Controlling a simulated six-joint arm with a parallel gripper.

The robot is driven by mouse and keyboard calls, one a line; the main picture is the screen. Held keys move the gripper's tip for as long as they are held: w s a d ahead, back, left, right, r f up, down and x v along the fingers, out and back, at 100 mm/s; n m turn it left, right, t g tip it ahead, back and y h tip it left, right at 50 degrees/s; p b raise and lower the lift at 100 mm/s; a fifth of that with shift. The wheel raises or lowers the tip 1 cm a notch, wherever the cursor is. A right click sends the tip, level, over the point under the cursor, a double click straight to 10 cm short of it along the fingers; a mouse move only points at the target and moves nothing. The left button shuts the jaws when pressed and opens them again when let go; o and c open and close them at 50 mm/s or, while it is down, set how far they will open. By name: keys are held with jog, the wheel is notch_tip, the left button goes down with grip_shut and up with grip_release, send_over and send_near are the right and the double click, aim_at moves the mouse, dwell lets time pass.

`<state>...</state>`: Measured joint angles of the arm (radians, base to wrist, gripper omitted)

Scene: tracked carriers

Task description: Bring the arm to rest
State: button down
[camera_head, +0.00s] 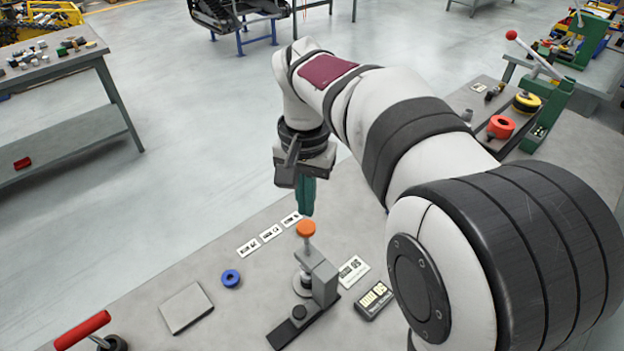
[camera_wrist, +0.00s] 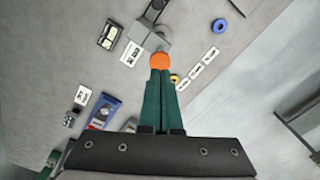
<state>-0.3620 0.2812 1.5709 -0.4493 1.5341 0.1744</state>
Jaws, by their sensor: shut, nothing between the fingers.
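My gripper (camera_head: 306,212) hangs from the arm above the grey bench, with its green fingers pointing down. The fingers are together with nothing between them; they show in the wrist view too (camera_wrist: 160,73). In the head view the fingertips are just above and behind the orange knob (camera_head: 306,228) of a small grey bench fixture (camera_head: 318,277). In the wrist view the orange knob (camera_wrist: 160,61) appears right at the fingertips. I cannot tell whether they touch it.
A blue ring (camera_head: 231,278), a grey square plate (camera_head: 187,308), a red-handled tool (camera_head: 83,330) and a small display box (camera_head: 375,300) lie on the bench. White labels (camera_head: 270,233) lie behind the fixture.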

jog(key=s+d+f+m+y, duration=0.1)
jog(key=s+d, duration=0.4)
jog(key=s, duration=0.6)
jog(key=s+d+f+m, duration=0.1)
jog(key=s+d+f, duration=0.2)
jog(key=s, duration=0.9)
jog(key=shift+s+d+f+m+y, duration=0.3)
jog(key=shift+d+f+y, duration=0.1)
jog(key=shift+d, duration=0.8)
